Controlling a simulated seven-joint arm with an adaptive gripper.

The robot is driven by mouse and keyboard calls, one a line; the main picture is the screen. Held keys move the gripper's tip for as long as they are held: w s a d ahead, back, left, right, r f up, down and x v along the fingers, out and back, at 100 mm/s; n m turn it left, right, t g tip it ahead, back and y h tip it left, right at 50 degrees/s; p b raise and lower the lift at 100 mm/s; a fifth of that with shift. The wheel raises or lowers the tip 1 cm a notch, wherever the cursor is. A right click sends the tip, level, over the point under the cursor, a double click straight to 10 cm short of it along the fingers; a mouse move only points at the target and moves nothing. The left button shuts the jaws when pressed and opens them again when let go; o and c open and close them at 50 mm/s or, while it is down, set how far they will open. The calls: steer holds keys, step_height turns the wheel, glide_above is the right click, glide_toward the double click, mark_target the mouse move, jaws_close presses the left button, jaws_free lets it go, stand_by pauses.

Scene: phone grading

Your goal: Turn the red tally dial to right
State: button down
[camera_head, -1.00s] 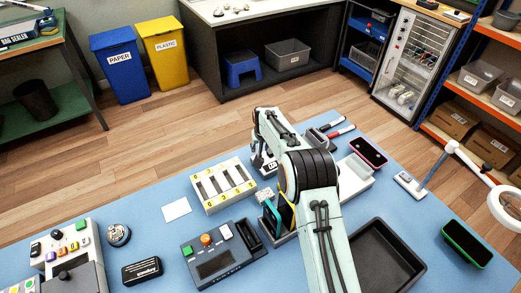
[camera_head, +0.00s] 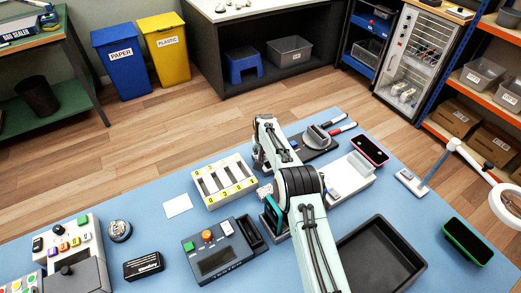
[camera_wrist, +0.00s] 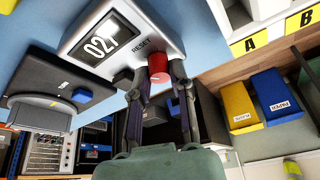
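The red tally dial (camera_wrist: 158,66) is a small round knob on the front of a light grey tally counter (camera_wrist: 178,20) in the wrist view. The counter has a screen reading 021 and the word RESET beside the dial. My gripper (camera_wrist: 155,82) has its two dark fingers apart, one on each side of the dial. The right finger is close against the dial or touching it; I cannot tell which. A gap shows between the left finger and the dial. In the head view my gripper (camera_head: 258,162) is small and partly covered by my arm, and the dial cannot be made out.
A white rack with yellow labels (camera_head: 222,182) stands left of my arm. A dark round-topped stand (camera_head: 318,140) and a white device (camera_head: 350,175) are to the right. A black tray (camera_head: 380,255) and a grey box with an orange button (camera_head: 215,255) are nearer.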

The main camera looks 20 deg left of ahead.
steer(key=shift+m, duration=0.3)
steer(key=shift+a+m+t+h, duration=0.15)
steer(key=shift+m+h, duration=0.45)
steer(key=shift+m, duration=0.75)
steer(key=shift+d+m+t+h, duration=0.15)
steer(key=shift+m+h, duration=0.45)
steer(key=shift+m, duration=0.75)
steer(key=shift+a, duration=0.1)
steer(key=c, duration=1.3)
jaws_free()
steer(key=shift+o, duration=0.2)
steer(key=v, duration=1.2)
steer(key=shift+w, duration=0.1)
